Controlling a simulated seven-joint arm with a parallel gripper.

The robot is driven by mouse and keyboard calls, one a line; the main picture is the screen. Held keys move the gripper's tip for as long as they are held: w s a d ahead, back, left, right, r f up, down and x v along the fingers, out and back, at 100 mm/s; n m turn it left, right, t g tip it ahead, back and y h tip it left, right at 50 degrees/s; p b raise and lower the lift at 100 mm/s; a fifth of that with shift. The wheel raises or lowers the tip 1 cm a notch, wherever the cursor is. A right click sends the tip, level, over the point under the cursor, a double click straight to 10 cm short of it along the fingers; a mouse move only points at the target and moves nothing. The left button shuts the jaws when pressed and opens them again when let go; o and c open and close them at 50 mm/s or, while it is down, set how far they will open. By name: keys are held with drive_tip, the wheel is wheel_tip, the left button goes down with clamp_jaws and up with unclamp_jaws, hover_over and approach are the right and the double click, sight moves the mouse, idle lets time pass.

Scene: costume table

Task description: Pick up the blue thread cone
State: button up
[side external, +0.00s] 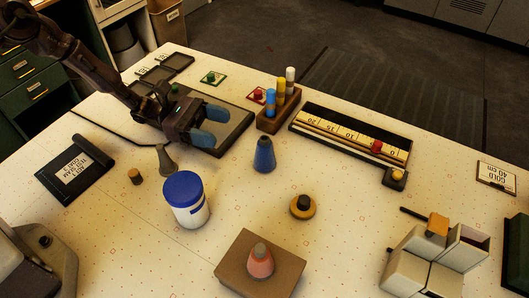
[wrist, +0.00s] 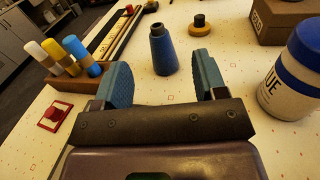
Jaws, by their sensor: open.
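The blue thread cone (side external: 264,155) stands upright on the white patterned table, with a dark tip. It also shows in the wrist view (wrist: 163,52), ahead of my gripper and between the lines of its two fingers. My gripper (side external: 211,124) has blue finger pads and is above the table, to the left of the cone and apart from it. In the wrist view my gripper (wrist: 160,78) is open, with nothing between the fingers.
A blue-lidded white jar (side external: 187,203) stands left of and nearer than the cone. A wooden rack (side external: 278,115) with coloured tubes is behind it. A yellow spool (side external: 303,207) and a red cone (side external: 260,262) on a brown box (side external: 233,272) are nearer. A ruler tray (side external: 352,137) lies right.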

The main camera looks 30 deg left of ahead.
sight(260, 139)
drive_tip(key=shift+w+d+f, duration=0.1)
drive_tip(key=shift+d+f, duration=0.05)
drive_tip(key=shift+f, duration=0.1)
drive_tip(key=x, duration=0.7)
drive_tip(key=shift+d, duration=0.1)
drive_tip(key=shift+w+x, duration=0.1)
drive_tip(key=shift+x, duration=1.25)
drive_tip(key=shift+w+x, duration=0.15)
drive_tip(key=shift+x, duration=1.2)
drive_tip(key=shift+f, duration=0.15)
drive_tip(key=c, duration=1)
